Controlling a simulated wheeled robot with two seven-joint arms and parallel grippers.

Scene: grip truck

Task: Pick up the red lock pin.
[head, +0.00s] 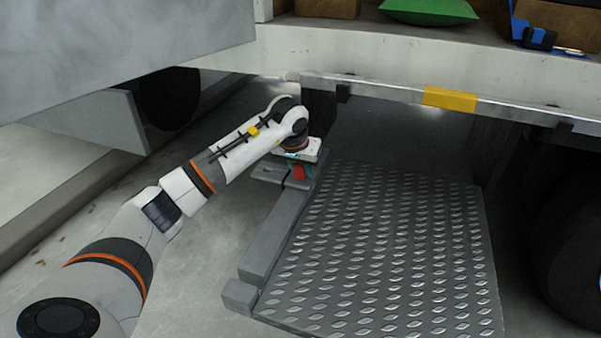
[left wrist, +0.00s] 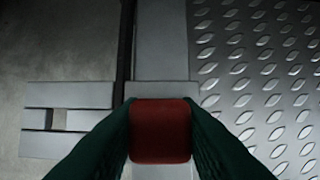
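The red lock pin (left wrist: 160,132) shows as a rounded red block in the left wrist view, at the lower middle. The two dark green fingers of my left gripper (left wrist: 160,108) lie against its left and right sides, with no gap visible. In the head view, my left gripper (head: 298,170) points down at the far left corner of the tread-plate platform, and a bit of the red pin (head: 300,173) shows below it. The pin's lower part is hidden. My right gripper is not in view.
The tread-plate platform (head: 385,250) has a grey side rail (head: 265,240) along its left. The truck bed edge (head: 380,62) with a yellow marker (head: 449,99) runs above and behind. A dark wheel (head: 570,250) stands at right. The floor left of the rail is clear.

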